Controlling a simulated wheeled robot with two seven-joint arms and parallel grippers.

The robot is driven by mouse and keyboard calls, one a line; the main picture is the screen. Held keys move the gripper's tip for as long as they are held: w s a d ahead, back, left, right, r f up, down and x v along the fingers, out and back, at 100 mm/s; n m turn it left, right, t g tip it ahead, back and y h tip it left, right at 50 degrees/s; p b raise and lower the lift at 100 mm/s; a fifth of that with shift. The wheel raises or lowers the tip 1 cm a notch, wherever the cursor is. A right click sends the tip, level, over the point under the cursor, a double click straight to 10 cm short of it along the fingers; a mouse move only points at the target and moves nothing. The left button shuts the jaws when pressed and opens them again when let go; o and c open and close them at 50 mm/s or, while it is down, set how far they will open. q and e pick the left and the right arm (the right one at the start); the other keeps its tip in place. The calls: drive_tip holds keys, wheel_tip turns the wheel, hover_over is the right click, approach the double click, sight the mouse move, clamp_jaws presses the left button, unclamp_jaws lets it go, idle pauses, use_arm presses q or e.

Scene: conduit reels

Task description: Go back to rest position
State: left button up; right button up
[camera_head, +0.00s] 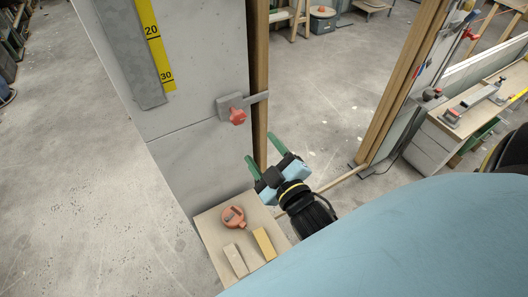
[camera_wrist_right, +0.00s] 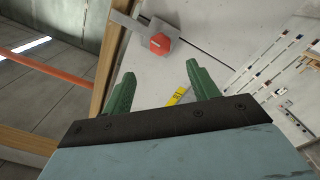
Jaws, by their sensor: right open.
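My right gripper (camera_head: 264,156) is open, with its two green fingers apart and nothing between them. It is in front of the wooden post at the edge of the grey wall panel (camera_head: 195,135), below a grey clamp with a red knob (camera_head: 237,116). In the right wrist view, the open fingers (camera_wrist_right: 160,73) point toward the red knob (camera_wrist_right: 160,43) and stay apart from it. My left gripper is not in view.
A small wooden stand (camera_head: 209,226) below my right gripper holds a round orange-red piece (camera_head: 232,216), a pale block (camera_head: 236,260) and a yellow block (camera_head: 264,243). A wooden post (camera_head: 395,95) stands to the right. Open concrete floor (camera_head: 85,170) lies left.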

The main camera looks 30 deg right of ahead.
drive_tip(key=shift+f, duration=0.1)
idle(0.3)
drive_tip(key=s+a+f+m+g+y, duration=0.1)
drive_tip(key=s+f+m+g, duration=0.25)
drive_tip(key=s+g, duration=0.4)
drive_tip(key=s+a+f+m+g, duration=0.1)
drive_tip(key=s+f+m+g, duration=0.1)
drive_tip(key=s+f+g, duration=0.45)
drive_tip(key=s+f+g+b, duration=0.2)
drive_tip(key=s+f, duration=0.1)
drive_tip(key=f, duration=2.1)
drive_tip(key=s+d+f+b, duration=0.2)
drive_tip(key=s+d+f, duration=0.1)
drive_tip(key=s+f, duration=1.3)
drive_tip(key=shift+d+f+n+g, duration=0.15)
drive_tip(key=shift+f+n+g, duration=0.25)
drive_tip(key=shift+f, duration=0.45)
drive_tip(key=shift+s+d+f, duration=0.1)
drive_tip(key=shift+s+f, duration=0.05)
drive_tip(key=shift+s, duration=0.4)
